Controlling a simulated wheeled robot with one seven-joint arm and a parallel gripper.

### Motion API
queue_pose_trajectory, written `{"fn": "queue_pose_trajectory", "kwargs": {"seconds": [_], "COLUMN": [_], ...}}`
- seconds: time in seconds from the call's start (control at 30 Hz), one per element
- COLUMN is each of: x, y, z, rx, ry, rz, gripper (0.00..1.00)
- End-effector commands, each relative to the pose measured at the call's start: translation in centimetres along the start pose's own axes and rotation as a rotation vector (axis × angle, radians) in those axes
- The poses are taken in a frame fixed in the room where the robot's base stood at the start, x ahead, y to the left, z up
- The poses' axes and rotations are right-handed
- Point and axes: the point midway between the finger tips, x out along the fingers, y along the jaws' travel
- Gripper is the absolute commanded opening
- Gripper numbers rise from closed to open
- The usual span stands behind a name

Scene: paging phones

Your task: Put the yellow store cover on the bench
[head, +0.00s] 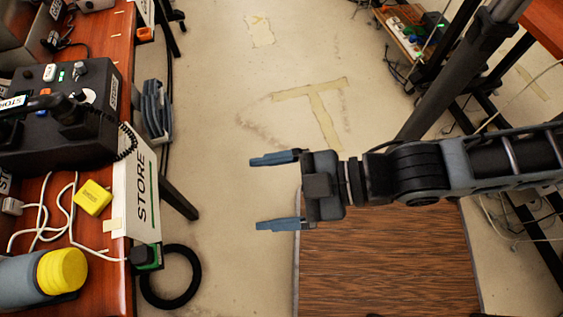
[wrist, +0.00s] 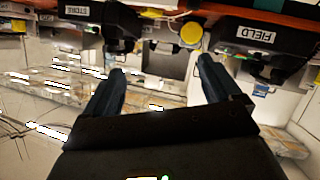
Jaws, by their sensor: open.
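A small yellow block (head: 92,198) with faint print lies on the red-brown bench (head: 108,290), beside a white cable, in the head view. It may be the yellow store cover; I cannot read its print. The black STORE phone (head: 70,125) is just behind it, and a white STORE sign (head: 141,186) hangs at the bench edge. My gripper (head: 256,193) is open and empty, out over the floor to the right of the bench. The wrist view shows its two fingers (wrist: 160,68) apart, pointing toward the bench front.
A grey cylinder with a yellow cap (head: 62,270) lies on the bench; a yellow disc (wrist: 191,33) shows in the wrist view. A black cable loop (head: 172,277) hangs beside the bench. A FIELD phone (wrist: 262,60) stands right. Floor between bench and gripper is clear.

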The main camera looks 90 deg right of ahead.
Motion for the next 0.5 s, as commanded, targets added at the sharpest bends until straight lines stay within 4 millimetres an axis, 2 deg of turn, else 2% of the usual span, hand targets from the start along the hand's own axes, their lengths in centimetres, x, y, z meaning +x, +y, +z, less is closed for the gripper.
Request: {"fn": "queue_pose_trajectory", "kwargs": {"seconds": [0.03,0.1,0.2,0.5], "x": [-1.4,-2.7,-3.7,-4.0], "y": [0.7,1.6,2.4,2.7], "z": [-0.7,-1.6,-2.4,-2.8], "rx": [0.102,0.221,0.326,0.368], "ry": [0.013,0.036,0.061,0.071], "rz": [0.015,0.033,0.049,0.055], "gripper": [0.91,0.91,0.91,0.91]}}
